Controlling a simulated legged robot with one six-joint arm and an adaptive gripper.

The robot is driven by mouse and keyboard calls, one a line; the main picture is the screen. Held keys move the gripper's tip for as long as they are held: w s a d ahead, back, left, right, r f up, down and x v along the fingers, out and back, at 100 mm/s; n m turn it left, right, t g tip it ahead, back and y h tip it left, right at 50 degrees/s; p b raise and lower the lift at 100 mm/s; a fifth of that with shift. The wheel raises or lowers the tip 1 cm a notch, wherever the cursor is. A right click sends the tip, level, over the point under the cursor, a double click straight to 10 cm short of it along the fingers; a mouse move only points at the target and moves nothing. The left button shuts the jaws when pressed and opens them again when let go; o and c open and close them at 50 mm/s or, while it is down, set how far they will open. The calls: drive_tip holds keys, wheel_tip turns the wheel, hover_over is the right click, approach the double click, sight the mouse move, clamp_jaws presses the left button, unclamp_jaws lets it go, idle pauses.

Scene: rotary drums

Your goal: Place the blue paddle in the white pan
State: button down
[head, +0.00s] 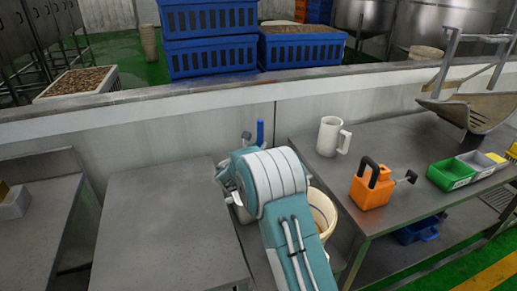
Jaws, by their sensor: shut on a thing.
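A narrow blue piece, seemingly the blue paddle (260,132), stands upright just above my arm's wrist. Its lower part is hidden behind the arm. My gripper (232,182) is mostly hidden by my teal and white arm, with only dark and grey parts showing at its left side. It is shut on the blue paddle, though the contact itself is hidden. A small pale tray (12,205) at the far left edge may be the white pan, but I cannot tell for sure.
A bare metal table (160,230) is left of my arm. The right table (420,150) carries a white jug (330,137), an orange can (371,187), a green bin (450,174) and a grey bin. A pale bucket (322,212) stands partly behind my arm. A low wall (150,125) runs behind.

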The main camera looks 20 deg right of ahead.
drive_tip(key=shift+f, duration=0.3)
drive_tip(key=shift+c, duration=2.2)
unclamp_jaws()
drive_tip(key=shift+f, duration=0.1)
